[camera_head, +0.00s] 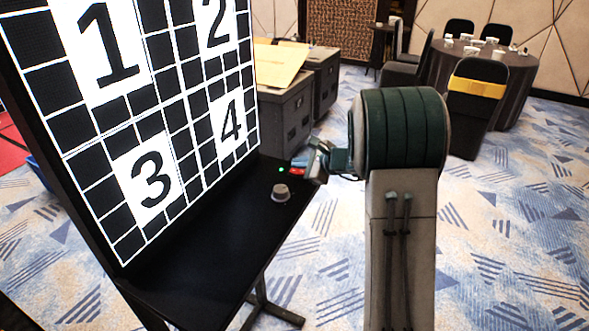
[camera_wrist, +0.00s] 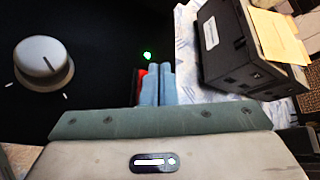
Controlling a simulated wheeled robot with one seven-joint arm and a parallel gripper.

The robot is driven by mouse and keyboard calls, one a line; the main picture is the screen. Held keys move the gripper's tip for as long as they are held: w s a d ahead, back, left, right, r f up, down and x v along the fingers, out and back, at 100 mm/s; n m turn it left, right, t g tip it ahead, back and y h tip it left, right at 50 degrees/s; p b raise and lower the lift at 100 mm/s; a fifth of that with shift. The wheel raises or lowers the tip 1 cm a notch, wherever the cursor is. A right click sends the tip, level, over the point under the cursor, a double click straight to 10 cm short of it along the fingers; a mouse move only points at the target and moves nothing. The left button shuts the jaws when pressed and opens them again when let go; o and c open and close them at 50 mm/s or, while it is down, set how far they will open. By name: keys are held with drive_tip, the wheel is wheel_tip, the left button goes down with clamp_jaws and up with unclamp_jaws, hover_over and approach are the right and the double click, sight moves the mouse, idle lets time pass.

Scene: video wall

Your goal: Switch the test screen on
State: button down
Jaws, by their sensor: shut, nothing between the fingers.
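The test screen (camera_head: 165,95) stands upright at the left of the head view. It shows a bright black-and-white grid with large numbers 1 to 4. A black shelf (camera_head: 215,240) juts out below it. A red switch (camera_head: 297,171) sits near the shelf's far right end, partly hidden by my fingers; it also shows in the wrist view (camera_wrist: 141,86). A small green light (camera_wrist: 147,55) glows beside it. My gripper (camera_head: 304,163) is shut and empty, its fingers (camera_wrist: 158,70) at the red switch. I cannot tell whether they touch it.
A grey round knob (camera_head: 281,192) stands on the shelf near the switch, left of my fingers in the wrist view (camera_wrist: 43,63). Dark cases (camera_head: 285,120) stand behind the shelf. A table with chairs (camera_head: 480,65) is at the back right. The carpet at right is clear.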

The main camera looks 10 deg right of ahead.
drive_tip(key=shift+s+d+r, duration=0.1)
drive_tip(key=shift+d+r, duration=0.05)
drive_tip(key=shift+r, duration=0.3)
drive_tip(key=r+p, duration=0.2)
drive_tip(key=r, duration=0.1)
drive_tip(key=s+d+r, duration=0.1)
drive_tip(key=shift+d+r+p, duration=0.1)
drive_tip(key=shift+r+p, duration=0.3)
